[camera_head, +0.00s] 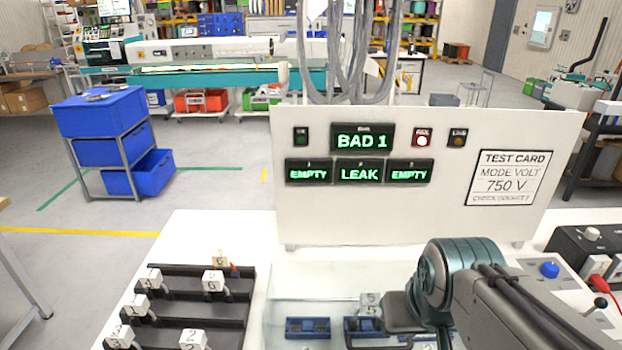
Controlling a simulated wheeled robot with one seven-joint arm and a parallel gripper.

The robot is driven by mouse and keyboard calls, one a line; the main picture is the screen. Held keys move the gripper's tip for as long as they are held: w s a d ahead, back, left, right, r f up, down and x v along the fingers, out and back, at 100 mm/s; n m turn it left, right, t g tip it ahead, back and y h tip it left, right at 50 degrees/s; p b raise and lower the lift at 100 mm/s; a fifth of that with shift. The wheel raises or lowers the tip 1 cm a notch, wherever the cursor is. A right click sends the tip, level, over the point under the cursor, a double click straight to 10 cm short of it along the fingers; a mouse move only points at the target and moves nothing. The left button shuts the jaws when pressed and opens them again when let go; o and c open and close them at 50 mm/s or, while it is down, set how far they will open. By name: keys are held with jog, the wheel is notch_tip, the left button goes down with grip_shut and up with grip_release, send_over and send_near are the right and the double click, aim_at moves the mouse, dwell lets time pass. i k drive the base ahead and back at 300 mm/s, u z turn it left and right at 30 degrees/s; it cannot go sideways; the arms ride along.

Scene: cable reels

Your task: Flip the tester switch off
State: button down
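The tester's upright white panel (375,220) shows "BAD 1" on its upper display (362,138) and "EMPTY", "LEAK", "EMPTY" below. The lamp (422,138) right of "BAD 1" is lit, and those at either end look dark. At the right edge is a control box with a blue knob (550,269), a red part (600,283) and a black-tipped lever (600,303). I cannot tell for certain which is the switch or its position. My gripper (372,332) is over the glassy tray in front of the panel, partly hidden by my arm; its fingers are unclear.
A test card (507,178) on the panel reads "MODE VOLT 750 V". A black rack (180,290) with several numbered white tags stands at the left. Blue sockets (307,328) lie in the tray. A dark box (585,245) stands at the right.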

aim_at(601, 302)
jog(key=z, duration=1.7)
jog(key=k, duration=0.65)
jog(key=z, duration=0.8)
jog(key=i, duration=1.35)
jog(key=u, duration=0.7)
